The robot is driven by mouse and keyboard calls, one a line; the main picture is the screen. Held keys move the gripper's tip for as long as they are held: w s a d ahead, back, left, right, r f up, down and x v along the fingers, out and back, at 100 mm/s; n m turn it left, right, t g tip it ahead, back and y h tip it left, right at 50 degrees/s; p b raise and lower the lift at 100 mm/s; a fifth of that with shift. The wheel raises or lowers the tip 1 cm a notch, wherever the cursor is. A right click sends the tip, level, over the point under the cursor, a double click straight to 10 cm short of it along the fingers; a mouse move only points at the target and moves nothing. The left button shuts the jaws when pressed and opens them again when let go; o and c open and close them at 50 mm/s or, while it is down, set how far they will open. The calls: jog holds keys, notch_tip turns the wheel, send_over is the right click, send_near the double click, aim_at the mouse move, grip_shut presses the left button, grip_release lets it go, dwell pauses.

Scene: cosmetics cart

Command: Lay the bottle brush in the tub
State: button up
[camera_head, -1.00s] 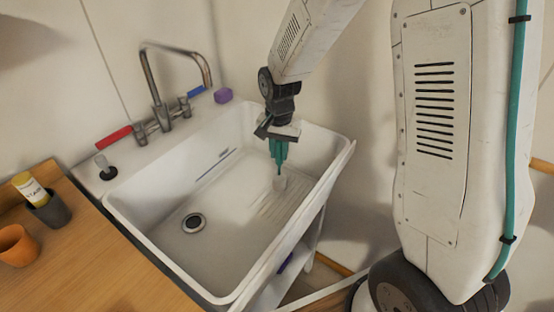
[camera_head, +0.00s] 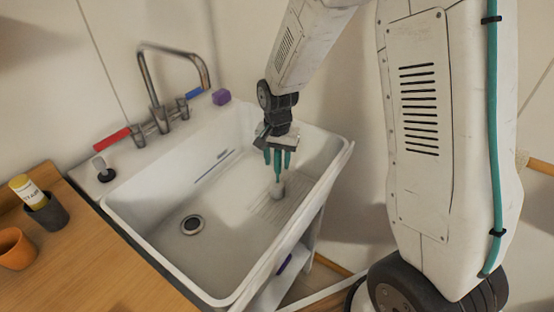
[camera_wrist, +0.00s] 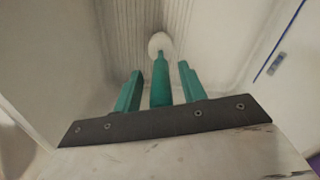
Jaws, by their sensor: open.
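The bottle brush, with a teal handle (camera_head: 277,172) and a pale head (camera_head: 278,189), is inside the white tub (camera_head: 325,180) of the sink. Its head points down near the ribbed part of the floor; I cannot tell whether it touches. My gripper (camera_head: 277,158) is above it, pointing down, with its two teal fingers apart on either side of the handle. In the wrist view the handle (camera_wrist: 161,88) lies between the open fingers with a gap on each side, and the pale head (camera_wrist: 160,43) is beyond them. The handle's upper end is hidden.
The drain (camera_head: 192,225) is in the tub floor, with bare floor around it. A faucet (camera_head: 150,85) and a purple block (camera_head: 221,97) are on the back rim. A wooden counter (camera_head: 100,265) at left holds an orange cup (camera_head: 15,248) and a dark cup (camera_head: 48,214) with a yellow-capped bottle.

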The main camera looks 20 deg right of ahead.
notch_tip(320, 180, up, 12)
jog(key=shift+f, duration=0.1)
jog(key=shift+s+r, duration=0.2)
jog(key=shift+r, duration=0.1)
jog(key=s+d+r+n, duration=0.1)
jog(key=s+r+n, duration=0.1)
jog(key=s, duration=0.7)
jog(key=s+d+r+n, duration=0.1)
jog(key=s+r+n, duration=0.2)
jog(key=s, duration=0.6)
jog(key=s+d+r+n+t, duration=0.1)
jog(key=s+r+n, duration=0.1)
jog(key=s+r, duration=0.3)
jog(key=s, duration=0.4)
jog(key=shift+s+r+n, duration=0.3)
jog(key=shift+d, duration=0.1)
jog(key=shift+c, duration=0.5)
